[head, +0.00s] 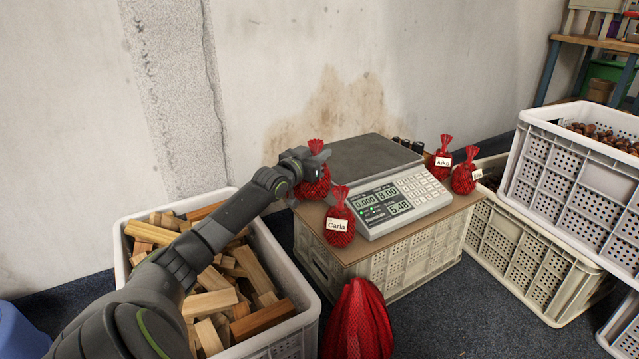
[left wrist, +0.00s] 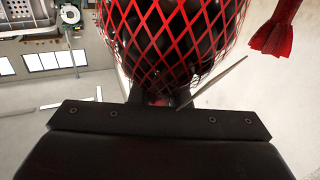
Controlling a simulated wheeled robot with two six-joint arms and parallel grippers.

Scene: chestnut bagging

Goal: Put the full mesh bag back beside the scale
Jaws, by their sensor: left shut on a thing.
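My left gripper (head: 306,158) is shut on a full red mesh bag (head: 313,184) near its gathered neck. The bag hangs upright at the left side of the scale (head: 398,190), over the board's (head: 375,247) left edge; I cannot tell whether it touches the board. In the left wrist view the bag's dark contents show through the red netting (left wrist: 175,38), close to the gripper (left wrist: 152,100). My right gripper is not in view.
A bag labelled Carla (head: 340,226) stands just in front of the held bag. Two labelled bags (head: 441,160) (head: 463,178) stand right of the scale. A crate of wood blocks (head: 305,322) is below my arm. A large red mesh sack (head: 357,325) stands in front. Crates (head: 535,262) are stacked right.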

